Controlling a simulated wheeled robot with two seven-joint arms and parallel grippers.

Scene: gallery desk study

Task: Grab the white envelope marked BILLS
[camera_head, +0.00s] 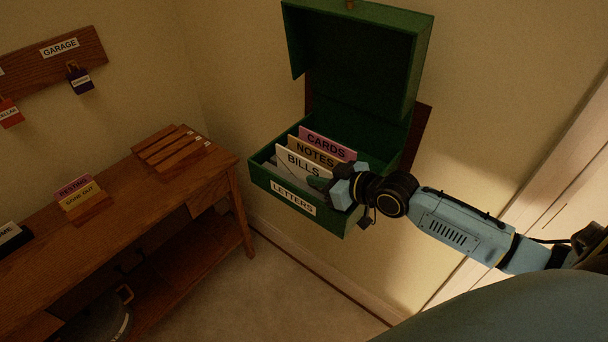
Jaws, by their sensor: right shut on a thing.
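The white envelope marked BILLS (298,166) stands in the front of an open green box labelled LETTERS (262,178). Behind it stand a tan envelope marked NOTES (315,152) and a pink one marked CARDS (326,143). My right gripper (322,183) is at the front right of the box, its jaws shut on the right part of the BILLS envelope. The gripper hides the envelope's lower right and part of the box's front rim. My left gripper is not in view.
The box's raised lid (365,60) stands open behind the envelopes, against the wall. A wooden side table (130,215) with small signs and slats stands at the left. A key rack marked GARAGE (50,55) hangs above it. The floor (250,295) below the box is clear.

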